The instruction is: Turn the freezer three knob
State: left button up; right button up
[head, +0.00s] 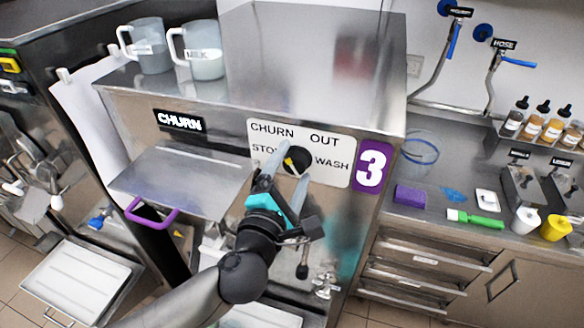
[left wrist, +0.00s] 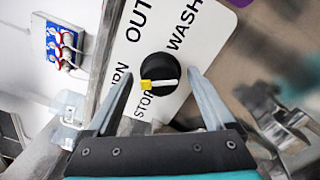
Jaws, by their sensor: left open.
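The freezer three knob (head: 298,160) is a round black dial on a white plate (head: 262,150) marked CHURN, OUT, STOP and WASH. A purple label with a 3 (head: 372,166) is beside the plate. In the left wrist view the knob (left wrist: 160,72) has a white pointer bar with a yellow end, and the yellow end faces the word STOP. My left gripper (head: 287,158) is open in front of the plate, with its fingers apart. In the left wrist view the fingertips (left wrist: 160,72) are on either side of the knob. My right gripper is not in view.
Two clear jugs (head: 152,50) stand on top of the freezer. A counter (head: 420,185) with a sponge, brush and bottles is at the right.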

pick_arm(q)
jog(key=shift+s, duration=0.15)
jog(key=b+v, duration=0.2)
jog(key=v, duration=1.3)
jog(key=shift+b, duration=0.35)
jog(key=shift+a, duration=0.1)
